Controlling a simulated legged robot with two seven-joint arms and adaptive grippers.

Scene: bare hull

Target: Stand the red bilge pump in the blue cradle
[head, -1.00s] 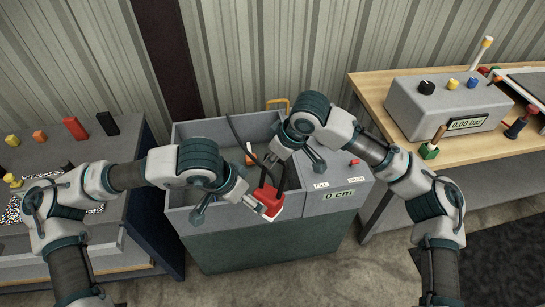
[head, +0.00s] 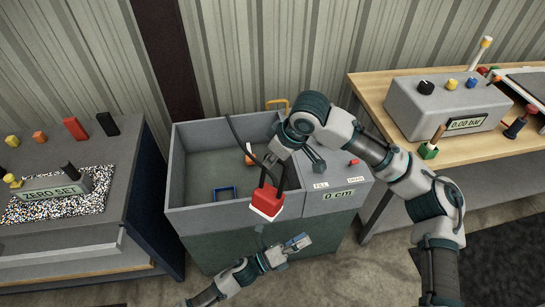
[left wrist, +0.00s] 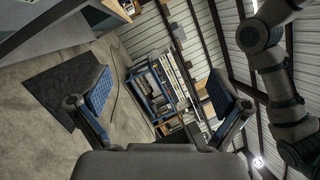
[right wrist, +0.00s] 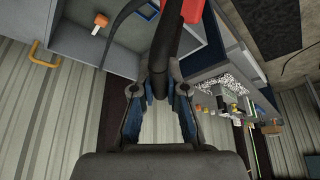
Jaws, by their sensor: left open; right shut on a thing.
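The red bilge pump (head: 266,202) hangs over the front edge of the tank, with a white underside and black parts rising from its top. My right gripper (head: 292,163) is shut on its black upper part; the right wrist view shows the fingers (right wrist: 160,105) around it and the red body (right wrist: 185,9) at the top edge. The blue cradle (head: 225,193) is a small frame inside the tank, left of the pump and apart from it. My left gripper (head: 297,243) is low in front of the tank, below the pump; its fingers (left wrist: 157,98) are spread and empty.
The grey tank (head: 197,212) has raised walls and an orange piece (head: 249,158) inside. A dark hose (head: 236,135) arches over its back wall. A panel reading 0 cm (head: 340,195) adjoins its right. Benches stand left and right. Floor in front is clear.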

